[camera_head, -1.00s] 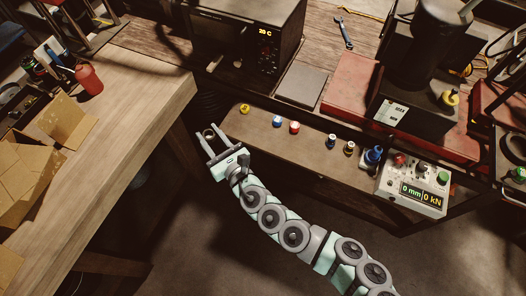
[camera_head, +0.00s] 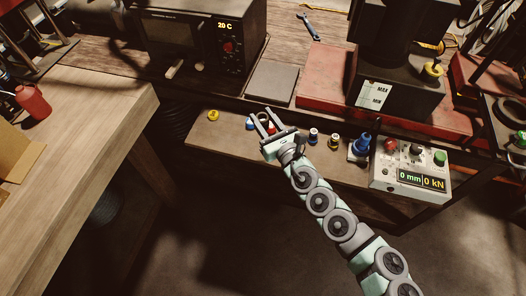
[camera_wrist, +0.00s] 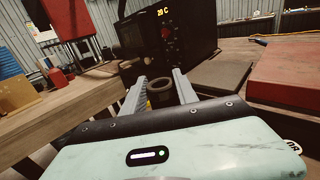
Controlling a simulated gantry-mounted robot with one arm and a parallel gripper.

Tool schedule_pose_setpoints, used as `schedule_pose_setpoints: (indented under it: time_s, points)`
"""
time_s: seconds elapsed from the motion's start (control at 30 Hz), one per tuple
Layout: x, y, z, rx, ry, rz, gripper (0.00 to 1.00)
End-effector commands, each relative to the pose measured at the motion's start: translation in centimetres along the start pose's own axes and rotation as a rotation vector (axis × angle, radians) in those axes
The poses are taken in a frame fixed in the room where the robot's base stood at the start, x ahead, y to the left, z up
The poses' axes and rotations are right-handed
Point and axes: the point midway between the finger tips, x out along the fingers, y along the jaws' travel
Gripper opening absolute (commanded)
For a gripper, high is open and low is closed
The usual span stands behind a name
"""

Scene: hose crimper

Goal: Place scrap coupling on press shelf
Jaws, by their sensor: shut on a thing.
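My gripper (camera_head: 263,116) hangs over the wooden press shelf (camera_head: 228,140), near the blue coupling (camera_head: 250,124) and the red coupling (camera_head: 271,127). In the wrist view its two fingers are shut on a dark ring-shaped scrap coupling (camera_wrist: 159,86), held near the fingertips with its round opening showing. In the head view the held coupling is hard to make out between the fingers. Whether it touches the shelf cannot be told.
Along the shelf stand a yellow coupling (camera_head: 213,116), several other small fittings and a blue part (camera_head: 361,146). The black press (camera_head: 391,80) and the oven (camera_head: 203,35) stand behind.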

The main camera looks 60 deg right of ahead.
Motion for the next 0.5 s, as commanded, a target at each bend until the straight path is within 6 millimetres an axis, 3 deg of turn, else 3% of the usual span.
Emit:
schedule_pose_setpoints:
  time_s: [0.03, 0.23, 0.5]
  points:
    - [0.0, 0.0, -1.8, 0.001, -0.001, 0.0, 0.0]
    - [0.0, 0.0, -5.3, 0.007, -0.003, -0.001, 0.0]
    - [0.0, -0.1, -8.7, 0.003, -0.001, -0.002, 0.0]
